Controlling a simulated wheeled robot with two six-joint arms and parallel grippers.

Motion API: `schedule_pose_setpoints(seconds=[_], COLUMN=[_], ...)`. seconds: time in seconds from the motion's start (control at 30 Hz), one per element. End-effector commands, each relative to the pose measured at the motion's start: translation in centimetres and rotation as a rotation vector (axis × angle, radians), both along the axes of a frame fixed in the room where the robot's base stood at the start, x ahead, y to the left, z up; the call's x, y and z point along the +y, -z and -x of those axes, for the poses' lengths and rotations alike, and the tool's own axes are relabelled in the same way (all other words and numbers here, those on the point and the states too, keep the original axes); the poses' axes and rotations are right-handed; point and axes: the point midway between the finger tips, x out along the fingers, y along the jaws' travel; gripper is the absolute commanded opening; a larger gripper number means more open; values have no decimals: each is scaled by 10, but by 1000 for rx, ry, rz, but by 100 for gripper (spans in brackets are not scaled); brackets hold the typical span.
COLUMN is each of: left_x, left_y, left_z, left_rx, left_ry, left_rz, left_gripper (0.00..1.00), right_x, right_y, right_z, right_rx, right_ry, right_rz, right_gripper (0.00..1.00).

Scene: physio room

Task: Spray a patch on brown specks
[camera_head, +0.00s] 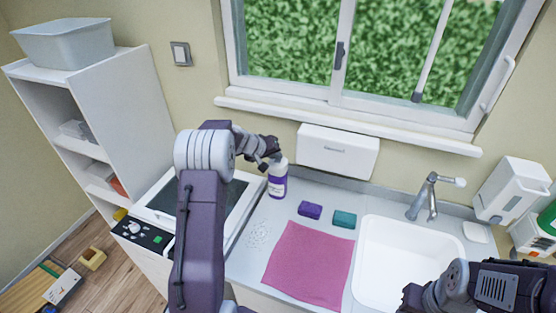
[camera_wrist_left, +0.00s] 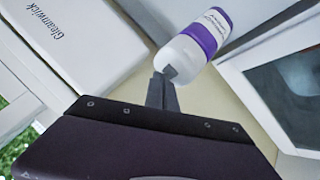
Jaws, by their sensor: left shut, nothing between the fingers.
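A white spray bottle with a purple label (camera_head: 277,182) stands upright at the back of the counter, and it also shows in the left wrist view (camera_wrist_left: 207,38). My left gripper (camera_head: 272,156) is at the top of the bottle. In the left wrist view its fingers (camera_wrist_left: 167,80) are together, with their tips against or just in front of the white bottle top; I cannot tell if they touch. A patch of small faint specks (camera_head: 259,234) lies on the counter, left of the pink cloth. My right gripper (camera_head: 410,297) is low at the right, partly cut off, its fingers unclear.
A pink cloth (camera_head: 308,264), a purple sponge (camera_head: 310,210) and a teal sponge (camera_head: 344,219) lie on the counter, left of the white sink (camera_head: 400,262) and tap (camera_head: 428,196). A white dispenser (camera_head: 338,151) hangs behind. A white appliance (camera_head: 152,214) stands at left.

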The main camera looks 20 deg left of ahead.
Motion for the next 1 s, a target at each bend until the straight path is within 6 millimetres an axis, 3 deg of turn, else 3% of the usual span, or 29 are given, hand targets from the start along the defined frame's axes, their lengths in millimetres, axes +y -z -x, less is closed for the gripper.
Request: schedule_pose_setpoints(seconds=[0.5,1.0], left_x=[0,0], left_y=[-12,-70], left_z=[0,0], left_rx=[0,-1], left_ry=[0,-1], left_rz=[0,0], left_gripper=[0,0], right_x=[0,0], right_y=[-5,-42], right_z=[0,0], right_rx=[0,0], right_ry=[0,0], right_rz=[0,0], right_gripper=[36,36])
